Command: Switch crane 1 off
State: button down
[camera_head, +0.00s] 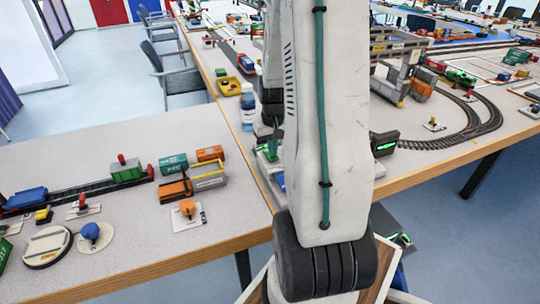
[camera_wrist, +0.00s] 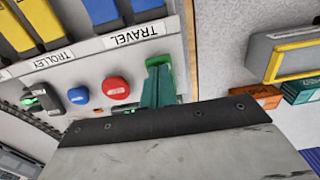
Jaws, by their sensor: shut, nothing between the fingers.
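In the wrist view a light grey control panel (camera_wrist: 91,71) carries the labels TROLLEY and TRAVEL, with yellow and blue levers above them. Below the labels are a blue knob (camera_wrist: 78,95), a red button (camera_wrist: 116,88) and a black switch with a lit green part (camera_wrist: 40,98). My gripper (camera_wrist: 159,78) is shut and empty, its teal fingers over the panel's right part, right of the red button. A bright green part shows at the fingertips; I cannot tell whether they touch it. In the head view my arm hides most of the panel. No crane number is readable.
A gantry crane (camera_head: 401,75) stands on the right table beside a curved track (camera_head: 480,122). A white and blue bottle (camera_head: 247,108) stands left of my arm. The left table holds toy wagons, an orange vehicle (camera_head: 175,189) and several knobs on plates.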

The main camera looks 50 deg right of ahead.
jog(key=shift+f, duration=0.15)
jog(key=shift+r, duration=3.55)
jog(key=shift+s+a, duration=0.25)
jog(key=s+a+r+n, duration=0.2)
jog(key=s+a+r, duration=0.2)
jog(key=a, duration=0.6)
jog(key=s+a+r+n+t, duration=0.1)
jog(key=s+a+r, duration=0.3)
jog(key=a, duration=0.6)
jog(key=s+a+r+n, duration=0.3)
jog(key=s+a+r, duration=0.1)
jog(key=a+r, duration=0.4)
jog(key=shift+a, duration=1.1)
